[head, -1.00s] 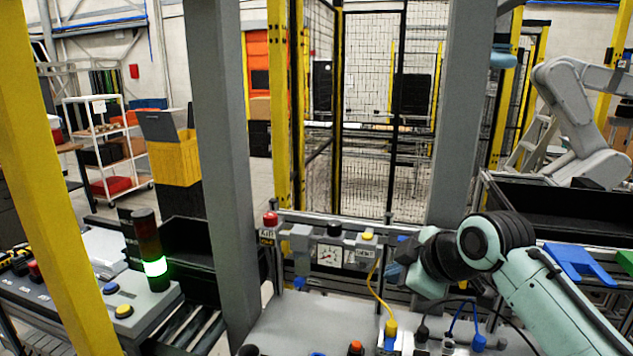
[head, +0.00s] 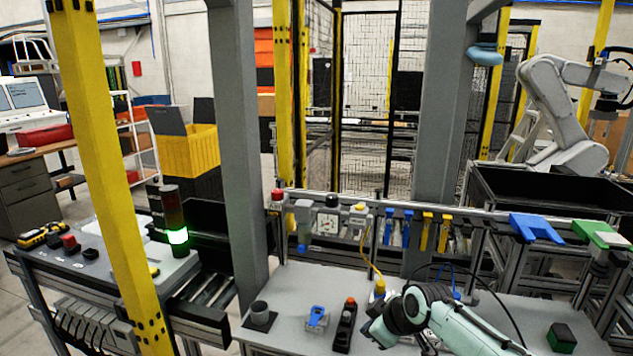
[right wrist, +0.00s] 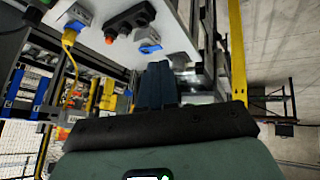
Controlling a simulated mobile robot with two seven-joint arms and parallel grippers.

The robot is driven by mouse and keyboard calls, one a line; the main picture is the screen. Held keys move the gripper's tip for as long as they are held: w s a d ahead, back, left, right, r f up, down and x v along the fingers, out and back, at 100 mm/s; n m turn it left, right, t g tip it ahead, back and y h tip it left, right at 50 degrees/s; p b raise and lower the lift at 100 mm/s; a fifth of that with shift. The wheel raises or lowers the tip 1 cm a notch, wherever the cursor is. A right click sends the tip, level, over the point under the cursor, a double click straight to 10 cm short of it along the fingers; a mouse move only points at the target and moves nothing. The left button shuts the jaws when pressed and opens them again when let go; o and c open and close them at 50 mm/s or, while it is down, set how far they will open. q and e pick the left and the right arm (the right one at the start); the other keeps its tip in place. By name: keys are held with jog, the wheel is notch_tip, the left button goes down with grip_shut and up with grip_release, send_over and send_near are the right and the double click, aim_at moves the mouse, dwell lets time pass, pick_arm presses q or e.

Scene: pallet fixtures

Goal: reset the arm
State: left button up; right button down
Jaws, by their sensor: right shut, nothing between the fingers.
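My right arm reaches in from the lower right of the head view. Its dark wrist and blue-grey gripper (head: 376,334) are low over the grey worktable (head: 285,288), to the right of a black box with a red button. In the right wrist view the two dark blue fingers (right wrist: 158,74) are together with nothing between them. My left gripper is not in view.
A yellow post (head: 105,170) and a grey post (head: 238,150) stand at left. A rail with blue and yellow hooks (head: 427,231) runs behind.

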jog(key=s+f+m+g, duration=0.25)
jog(key=s+f, duration=0.25)
jog(key=f, duration=1.1)
jog(key=s+f+m+g, duration=0.1)
jog(key=s+f+m, duration=0.35)
jog(key=f, duration=1.05)
jog(key=s+f+m+g, duration=0.1)
jog(key=s+f+m, duration=0.1)
jog(key=s+f, duration=0.3)
jog(key=s+f+m, duration=0.3)
jog(key=s+f, duration=0.1)
jog(key=s, duration=0.7)
jog(key=s+f+m+g, duration=0.1)
jog(key=s+f+m, duration=0.1)
jog(key=s+f, duration=0.3)
jog(key=s, duration=0.4)
jog(key=shift+d+f+m+g, duration=0.3)
jog(key=shift+m+g, duration=0.05)
jog(key=shift+m, duration=0.05)
